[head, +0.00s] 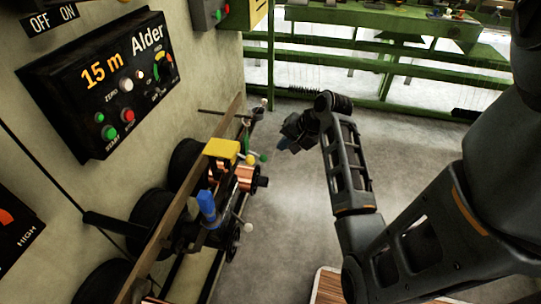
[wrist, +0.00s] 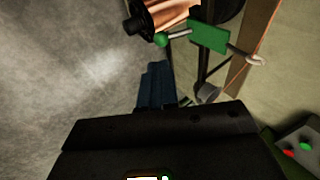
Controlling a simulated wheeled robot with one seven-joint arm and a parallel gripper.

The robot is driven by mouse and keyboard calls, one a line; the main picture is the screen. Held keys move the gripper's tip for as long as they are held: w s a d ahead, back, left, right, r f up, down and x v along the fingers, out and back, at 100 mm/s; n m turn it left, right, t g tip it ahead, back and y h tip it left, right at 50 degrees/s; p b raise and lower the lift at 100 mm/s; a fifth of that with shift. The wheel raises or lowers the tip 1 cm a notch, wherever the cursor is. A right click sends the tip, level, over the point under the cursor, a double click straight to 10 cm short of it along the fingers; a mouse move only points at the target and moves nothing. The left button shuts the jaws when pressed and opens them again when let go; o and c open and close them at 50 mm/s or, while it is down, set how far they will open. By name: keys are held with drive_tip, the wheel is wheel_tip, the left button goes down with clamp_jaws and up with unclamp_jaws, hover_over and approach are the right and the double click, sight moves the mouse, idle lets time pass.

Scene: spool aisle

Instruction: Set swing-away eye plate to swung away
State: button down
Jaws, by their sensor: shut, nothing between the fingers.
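In the wrist view a small green plate (wrist: 209,36) sits on a thin rod beside a wooden rail. A green ball knob (wrist: 160,40) is on the rod's left end, and a pale, curved end piece (wrist: 247,56) shows at the right. This looks like the swing-away eye plate, but I cannot be sure. In the head view a green ball (head: 263,158) shows near the far end of the spool rack. My gripper (head: 286,140) is right of the rack there, apart from it. Its closed fingers (wrist: 155,82) are empty, a little below the knob in the wrist view.
A copper spool (head: 243,178) sits next to a yellow block (head: 221,150) and a blue handle (head: 207,205) on the rack. A black control panel (head: 110,85) hangs on the left wall. Green rails (head: 375,62) cross the back. Grey floor (head: 285,220) right of the rack is clear.

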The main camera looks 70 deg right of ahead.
sight(266, 157)
drive_tip(key=b+x, duration=0.1)
drive_tip(key=x, duration=0.7)
drive_tip(key=shift+w+f+b, duration=0.1)
drive_tip(key=shift+f+b, duration=0.1)
drive_tip(key=shift+b, duration=0.1)
drive_tip(key=shift+f, duration=0.1)
drive_tip(key=shift+w+f+m+t+b, duration=0.15)
drive_tip(key=shift+w+f+t+b, duration=0.15)
drive_tip(key=shift+f+t+b, duration=1.25)
drive_tip(key=shift+w+f+m+t+b, duration=0.25)
drive_tip(key=shift+f+t+b, duration=0.7)
drive_tip(key=shift+b, duration=1.25)
drive_tip(key=shift+w+f+m+t+b, duration=0.1)
drive_tip(key=shift+w+f+t+b, duration=0.25)
drive_tip(key=shift+f+t+b, duration=1)
drive_tip(key=shift+w+a+r+b, duration=0.1)
drive_tip(key=shift+r+b, duration=0.15)
drive_tip(key=shift+b, duration=0.3)
